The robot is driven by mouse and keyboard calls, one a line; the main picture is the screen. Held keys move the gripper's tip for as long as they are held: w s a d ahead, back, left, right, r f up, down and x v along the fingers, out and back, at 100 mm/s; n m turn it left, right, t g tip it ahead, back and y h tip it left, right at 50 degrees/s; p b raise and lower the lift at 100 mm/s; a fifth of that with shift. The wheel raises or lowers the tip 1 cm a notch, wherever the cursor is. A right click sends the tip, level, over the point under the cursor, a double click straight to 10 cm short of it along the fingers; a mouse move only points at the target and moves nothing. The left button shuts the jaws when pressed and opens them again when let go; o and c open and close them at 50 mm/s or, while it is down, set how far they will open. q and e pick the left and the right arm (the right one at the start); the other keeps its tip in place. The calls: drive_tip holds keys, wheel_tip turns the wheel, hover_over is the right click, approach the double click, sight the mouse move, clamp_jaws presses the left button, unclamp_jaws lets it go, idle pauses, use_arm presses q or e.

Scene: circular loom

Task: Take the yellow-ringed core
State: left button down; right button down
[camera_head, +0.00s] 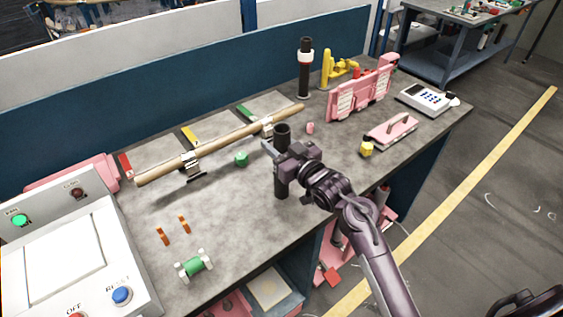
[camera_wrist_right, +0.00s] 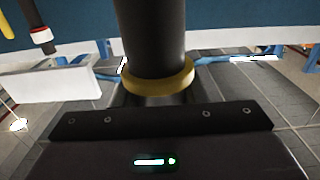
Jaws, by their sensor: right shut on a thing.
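The yellow-ringed core is a dark upright cylinder (camera_head: 282,185) near the front edge of the table in the head view. My right gripper (camera_head: 283,165) is shut around it, with the core's hollow top standing above the jaws. The wrist view shows the dark core (camera_wrist_right: 150,35) close up, with its yellow ring (camera_wrist_right: 160,84) just beyond the gripper body. The gripper hides the ring in the head view. I cannot tell whether the core's lower end touches the table. My left gripper is not in view.
A wooden rod (camera_head: 220,147) lies across metal holders behind the gripper. A dark core with a white and red ring (camera_head: 305,62) stands at the back. The front middle of the table (camera_head: 235,215) is clear.

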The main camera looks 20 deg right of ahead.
wheel_tip(320, 180, up, 20)
drive_tip(key=b, duration=0.2)
idle(0.4)
drive_tip(key=c, duration=1.6)
unclamp_jaws()
clamp_jaws()
drive_tip(key=shift+f, duration=0.1)
